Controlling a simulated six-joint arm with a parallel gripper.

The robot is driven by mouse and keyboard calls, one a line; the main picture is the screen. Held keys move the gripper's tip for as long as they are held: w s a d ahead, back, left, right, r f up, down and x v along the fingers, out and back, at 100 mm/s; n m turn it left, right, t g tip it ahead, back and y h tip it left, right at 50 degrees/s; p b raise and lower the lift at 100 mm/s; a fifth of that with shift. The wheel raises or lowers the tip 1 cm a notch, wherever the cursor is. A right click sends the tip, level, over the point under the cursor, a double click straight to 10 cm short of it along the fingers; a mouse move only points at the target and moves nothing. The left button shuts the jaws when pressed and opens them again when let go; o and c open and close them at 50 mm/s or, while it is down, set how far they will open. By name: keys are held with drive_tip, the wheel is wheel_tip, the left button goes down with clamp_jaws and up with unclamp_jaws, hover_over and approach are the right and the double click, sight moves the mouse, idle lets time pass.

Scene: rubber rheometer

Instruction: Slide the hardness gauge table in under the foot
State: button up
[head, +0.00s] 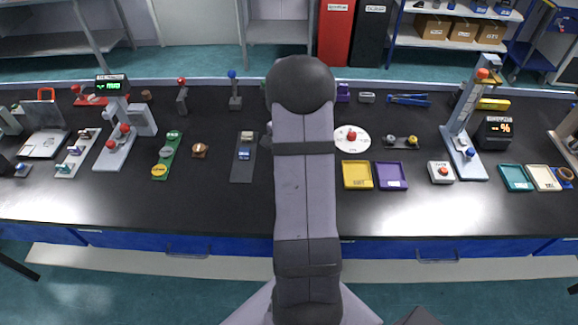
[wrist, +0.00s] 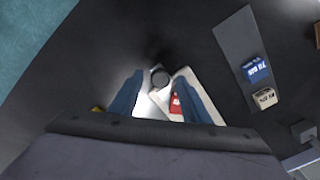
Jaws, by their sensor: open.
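My gripper (wrist: 161,73) is open, its two blue fingers pointing down over a pale device in the wrist view. A dark round knob (wrist: 160,78) shows between the fingertips, apparently not gripped. Behind it lies a pale plate (wrist: 193,80) with a red labelled part (wrist: 176,104). This device seems to be the hardness gauge, but I cannot tell its table from its base here. The foot cannot be made out. In the head view my arm covers this spot.
A dark strip (wrist: 237,43) with a blue block (wrist: 256,71) and a beige block (wrist: 264,97) lies to the right in the wrist view. In the head view, a yellow tray (head: 345,176) and a purple tray (head: 378,178) stand right of my arm, near a white disc (head: 341,139).

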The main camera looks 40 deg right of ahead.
drive_tip(key=shift+f, duration=0.4)
drive_tip(key=shift+c, duration=0.3)
clamp_jaws()
drive_tip(key=w+d+p, duration=0.1)
drive_tip(key=w+d, duration=0.7)
drive_tip(key=shift+r, duration=0.1)
drive_tip(key=shift+w+r, duration=0.1)
drive_tip(key=shift+d, duration=0.1)
drive_tip(key=shift+c, duration=0.8)
unclamp_jaws()
drive_tip(key=shift+o, duration=1.1)
